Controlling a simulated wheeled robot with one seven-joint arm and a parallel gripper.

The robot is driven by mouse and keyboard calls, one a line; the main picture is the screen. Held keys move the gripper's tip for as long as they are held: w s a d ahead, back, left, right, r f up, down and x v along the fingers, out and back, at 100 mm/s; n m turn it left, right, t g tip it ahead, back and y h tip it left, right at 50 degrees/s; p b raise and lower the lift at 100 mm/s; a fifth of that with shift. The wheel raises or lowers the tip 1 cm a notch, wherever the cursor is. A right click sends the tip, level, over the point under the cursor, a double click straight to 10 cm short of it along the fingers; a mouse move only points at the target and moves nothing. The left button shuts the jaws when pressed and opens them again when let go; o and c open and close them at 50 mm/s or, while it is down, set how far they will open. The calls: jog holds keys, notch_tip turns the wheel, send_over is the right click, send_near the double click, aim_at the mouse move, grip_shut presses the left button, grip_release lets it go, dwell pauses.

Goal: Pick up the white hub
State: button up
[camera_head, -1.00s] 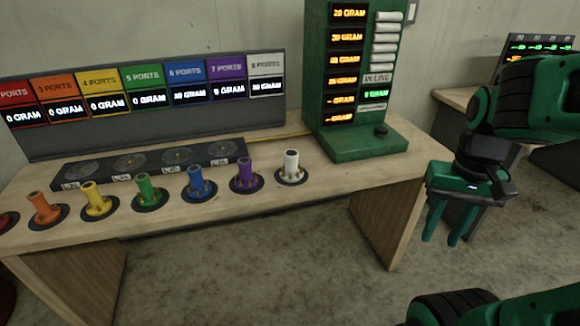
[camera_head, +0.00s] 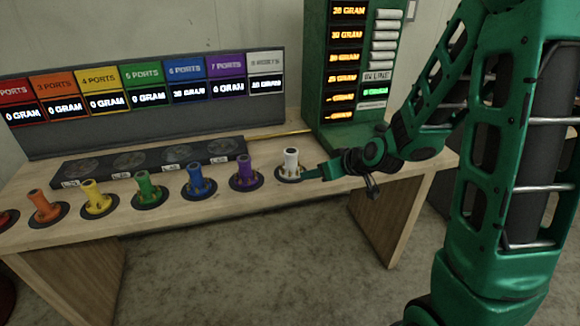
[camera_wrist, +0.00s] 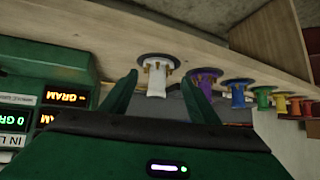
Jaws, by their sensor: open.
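The white hub (camera_head: 290,160) stands upright on a dark round base at the right end of a row of coloured hubs on the wooden table. My gripper (camera_head: 312,172) is just to its right at about the same height, with its fingers pointing left toward it. In the wrist view the white hub (camera_wrist: 156,78) shows between and beyond the two open fingers of my gripper (camera_wrist: 160,88). The fingers look empty; I cannot tell whether either one touches the hub.
The purple hub (camera_head: 244,170) stands left of the white one, and the blue hub (camera_head: 196,180) is further left. A green cabinet with gram displays (camera_head: 347,62) stands behind on the right. A dark tray with several discs (camera_head: 150,160) lies behind the hubs.

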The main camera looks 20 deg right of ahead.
aim_at(294, 158)
jog(key=w+a+t, duration=0.1)
jog(key=w, duration=0.1)
jog(key=w+a+t, duration=0.1)
jog(key=w, duration=0.1)
jog(key=w+a+f+t, duration=0.1)
jog(key=w, duration=0.1)
jog(key=shift+w+a+t, duration=0.3)
jog(key=shift+w+t, duration=0.05)
jog(key=shift+t, duration=0.05)
jog(key=shift+w+m+t, duration=0.3)
jog(key=shift+w+m, duration=0.1)
jog(key=shift+w, duration=0.05)
jog(key=x, duration=0.4)
jog(key=shift+w, duration=0.4)
jog(key=shift+x, duration=2.95)
jog(key=shift+d+f, duration=0.15)
jog(key=shift+d, duration=0.1)
grip_shut()
